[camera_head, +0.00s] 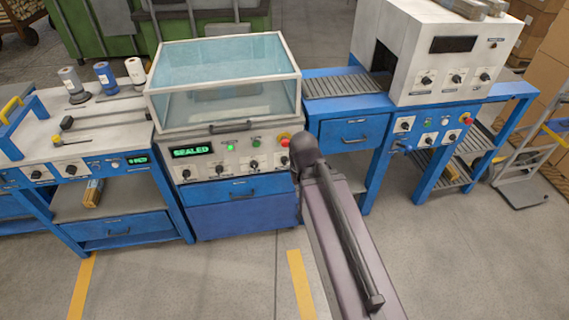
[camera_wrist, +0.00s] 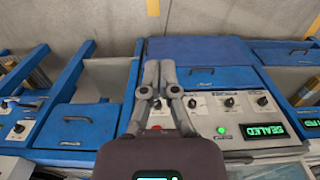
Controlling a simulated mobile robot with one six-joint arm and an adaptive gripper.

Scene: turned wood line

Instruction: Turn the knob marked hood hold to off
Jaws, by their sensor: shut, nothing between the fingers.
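The sealing machine's control panel (camera_head: 235,165) stands under a clear hood (camera_head: 225,85), which is down. Its row holds several black knobs, including a left knob (camera_head: 186,174), a second knob (camera_head: 220,169), a third knob (camera_head: 254,164) and a right knob (camera_head: 285,159). Their labels are too small to read, so I cannot tell which is hood hold or where it points. The display (camera_head: 192,151) reads SEALED. In the wrist view my gripper (camera_wrist: 159,66) is shut and empty over the panel, beside a knob (camera_wrist: 193,103); contact is unclear. In the head view its fingers are hidden.
A blue drawer (camera_head: 235,189) lies below. A white tunnel machine (camera_head: 455,60) stands right; a bench (camera_head: 110,130) stands left. Floor in front is clear.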

